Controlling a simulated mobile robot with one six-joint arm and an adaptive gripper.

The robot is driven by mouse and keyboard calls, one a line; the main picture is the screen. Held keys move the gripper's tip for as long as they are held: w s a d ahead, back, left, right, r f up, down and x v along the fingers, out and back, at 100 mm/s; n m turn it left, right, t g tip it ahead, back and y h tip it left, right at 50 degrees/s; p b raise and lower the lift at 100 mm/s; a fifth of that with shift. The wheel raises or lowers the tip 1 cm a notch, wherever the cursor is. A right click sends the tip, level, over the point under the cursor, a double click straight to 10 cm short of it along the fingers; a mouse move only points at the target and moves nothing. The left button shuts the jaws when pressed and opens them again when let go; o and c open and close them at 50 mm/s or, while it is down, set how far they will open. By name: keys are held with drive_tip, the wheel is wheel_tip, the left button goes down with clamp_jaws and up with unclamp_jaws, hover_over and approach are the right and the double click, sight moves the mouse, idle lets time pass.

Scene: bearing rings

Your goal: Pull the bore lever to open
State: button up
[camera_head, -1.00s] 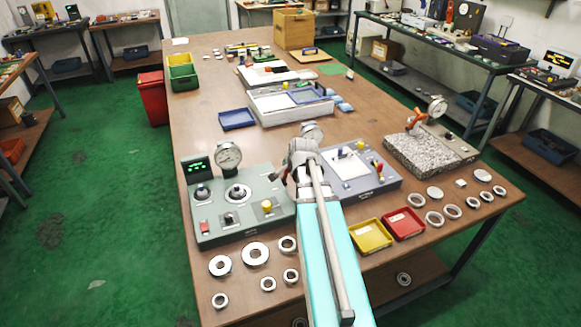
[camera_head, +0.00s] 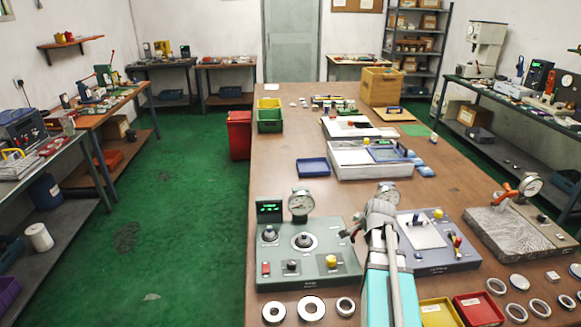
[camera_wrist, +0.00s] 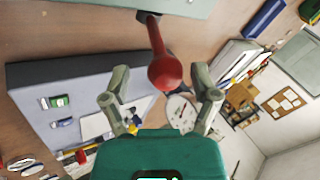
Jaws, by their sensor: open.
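The rod runs up to the edge of a grey-green body at the top of that view. My gripper (camera_wrist: 160,76) is open, with one finger on each side of the knob and visible gaps between. In the head view my gripper (camera_head: 380,207) is over the bench between the green gauge station (camera_head: 335,275) and the blue-grey panel (camera_head: 455,258). The red knob is not distinguishable there; a dark lever part shows just left of my gripper.
Metal rings (camera_head: 311,308) lie along the bench front. Yellow (camera_head: 437,312) and red (camera_head: 478,308) trays sit at the front right. A stone block (camera_head: 505,232) with a dial gauge stands further right. A blue tray (camera_head: 313,167) lies behind the green station.

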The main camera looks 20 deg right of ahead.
drive_tip(key=s+a+n+g, duration=0.1)
drive_tip(key=a+n, duration=0.1)
drive_tip(key=a, duration=0.3)
drive_tip(key=s+a+f+n+g+y, duration=0.1)
drive_tip(key=a+n, duration=0.2)
drive_tip(key=a, duration=0.3)
drive_tip(key=s+a+f+n+g, duration=0.1)
drive_tip(key=a+n, duration=0.1)
drive_tip(key=a, duration=0.3)
drive_tip(key=shift+s+a+f+n+y, duration=0.2)
drive_tip(key=shift+s+n+y, duration=0.1)
drive_tip(key=shift+s+n, duration=0.1)
drive_tip(key=s+a+n+g, duration=0.4)
drive_tip(key=s+a+n, duration=0.3)
drive_tip(key=a, duration=0.5)
drive_tip(key=shift+s+a+f+n, duration=0.25)
drive_tip(key=shift+s+f+n, duration=0.1)
drive_tip(key=shift+s, duration=0.15)
